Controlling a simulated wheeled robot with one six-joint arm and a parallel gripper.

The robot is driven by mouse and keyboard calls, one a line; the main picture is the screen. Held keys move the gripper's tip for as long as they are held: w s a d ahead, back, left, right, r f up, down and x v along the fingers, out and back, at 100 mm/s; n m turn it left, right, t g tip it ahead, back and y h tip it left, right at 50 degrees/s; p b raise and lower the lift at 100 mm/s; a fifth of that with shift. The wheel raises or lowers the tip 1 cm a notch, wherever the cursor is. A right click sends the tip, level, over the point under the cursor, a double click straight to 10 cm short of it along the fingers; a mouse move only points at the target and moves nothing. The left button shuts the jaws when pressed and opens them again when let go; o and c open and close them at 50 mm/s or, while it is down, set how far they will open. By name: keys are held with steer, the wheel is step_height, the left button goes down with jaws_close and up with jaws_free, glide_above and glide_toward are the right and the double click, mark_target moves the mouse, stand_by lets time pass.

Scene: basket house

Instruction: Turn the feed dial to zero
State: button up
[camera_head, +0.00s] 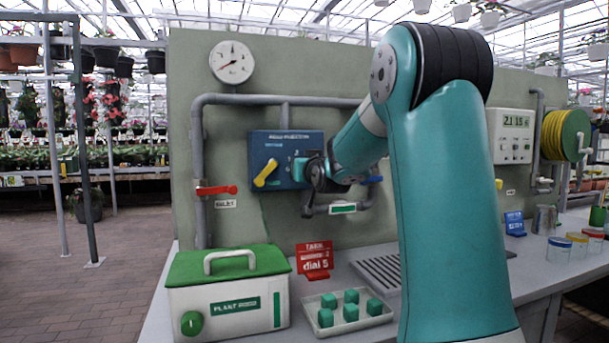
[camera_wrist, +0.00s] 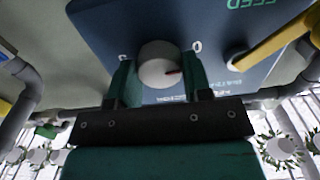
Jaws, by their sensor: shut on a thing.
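The blue feed panel (camera_head: 262,147) is on the green-grey wall above the bench. In the wrist view, the panel (camera_wrist: 110,25) appears turned over, with green FEED lettering at the top right. The white round feed dial (camera_wrist: 158,62) has a red pointer mark facing right in that view. A 0 mark (camera_wrist: 196,46) is at the dial's upper right, and another mark is at its left, partly hidden. My gripper (camera_wrist: 160,78) is shut on the dial, one teal finger on each side. In the head view, my gripper (camera_head: 303,168) is at the panel and hides the dial.
A yellow lever (camera_head: 266,172) is beside the dial. Grey pipes with a red valve handle (camera_head: 216,190) run around the panel. Below are a green-lidded box (camera_head: 228,292), a red card (camera_head: 314,262) and a tray (camera_head: 345,327) of green cubes.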

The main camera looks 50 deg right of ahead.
stand_by(0.4)
steer(key=o, duration=0.9)
steer(key=shift+p+v, duration=0.85)
steer(key=shift+v, duration=7.85)
steer(key=shift+d, duration=0.1)
